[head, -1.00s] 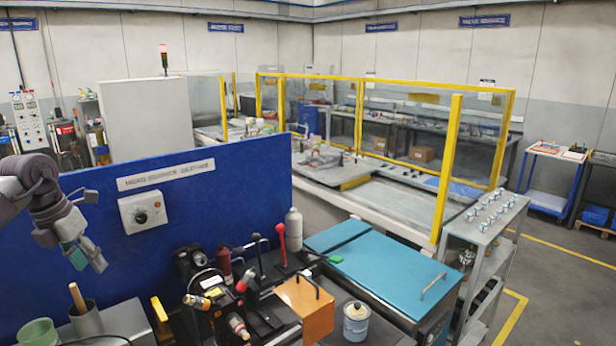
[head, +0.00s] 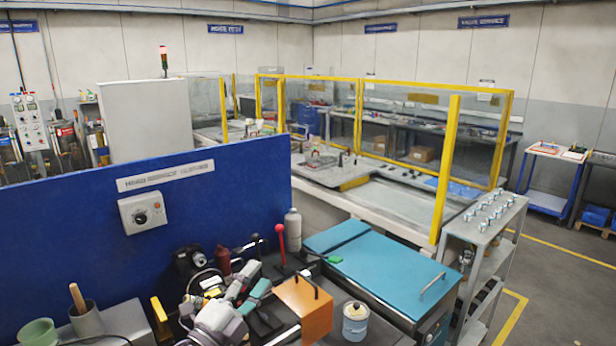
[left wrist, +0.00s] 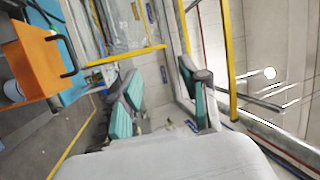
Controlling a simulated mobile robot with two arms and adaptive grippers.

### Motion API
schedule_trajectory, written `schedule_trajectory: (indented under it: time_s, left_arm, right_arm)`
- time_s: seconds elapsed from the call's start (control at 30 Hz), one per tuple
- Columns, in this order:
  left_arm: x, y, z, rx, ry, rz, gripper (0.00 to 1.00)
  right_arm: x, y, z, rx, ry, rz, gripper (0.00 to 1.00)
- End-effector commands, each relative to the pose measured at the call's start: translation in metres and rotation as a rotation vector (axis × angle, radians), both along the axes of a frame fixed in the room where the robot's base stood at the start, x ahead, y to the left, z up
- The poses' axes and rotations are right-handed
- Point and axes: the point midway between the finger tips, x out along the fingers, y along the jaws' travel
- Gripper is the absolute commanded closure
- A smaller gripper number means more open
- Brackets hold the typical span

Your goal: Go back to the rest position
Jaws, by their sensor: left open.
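My left gripper (head: 250,289) is in the lower middle of the head view, over the cluttered bench and left of the orange box (head: 304,308). Its teal finger pads are apart, with nothing held between them. The left wrist view also shows the open, empty fingers (left wrist: 160,97), with the orange box off to their left. My left arm comes up from the bottom edge of the head view and hides part of the bench. My right gripper is not in view.
A blue panel (head: 215,205) stands behind the bench. Near the gripper are a red-knobbed lever (head: 279,240), a white bottle (head: 293,228) and a dark red bottle (head: 222,259). A tin (head: 355,322) and a teal-topped cabinet (head: 385,268) are to the right.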

Motion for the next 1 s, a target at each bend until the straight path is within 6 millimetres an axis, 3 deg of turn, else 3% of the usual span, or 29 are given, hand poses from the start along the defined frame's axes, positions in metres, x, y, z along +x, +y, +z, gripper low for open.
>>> schedule_trajectory:
  time_s: [0.17, 0.3, 0.4, 0.5, 0.7, 0.97, 1.0]
  left_arm:
    - [-0.04, 0.06, -0.079, -0.414, 0.423, 0.315, 0.55]
    - [-0.103, 0.095, -0.157, -0.637, 0.792, 0.552, 0.55]
    - [-0.153, 0.106, -0.199, -0.73, 1.015, 0.679, 0.55]
    - [-0.196, 0.11, -0.225, -0.781, 1.182, 0.768, 0.55]
    - [-0.267, 0.109, -0.254, -0.835, 1.432, 0.89, 0.55]
    - [-0.345, 0.104, -0.267, -0.861, 1.688, 1.003, 0.55]
    - [-0.341, 0.104, -0.282, -0.856, 1.692, 1.006, 0.55]
  right_arm:
    - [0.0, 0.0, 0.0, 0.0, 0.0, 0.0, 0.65]
    - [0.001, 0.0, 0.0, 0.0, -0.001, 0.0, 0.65]
    - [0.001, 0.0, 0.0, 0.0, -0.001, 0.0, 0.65]
    - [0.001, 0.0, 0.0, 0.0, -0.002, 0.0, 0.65]
    - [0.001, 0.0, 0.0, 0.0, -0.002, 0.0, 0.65]
    - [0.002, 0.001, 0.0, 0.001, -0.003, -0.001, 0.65]
    - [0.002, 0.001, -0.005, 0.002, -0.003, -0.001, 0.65]
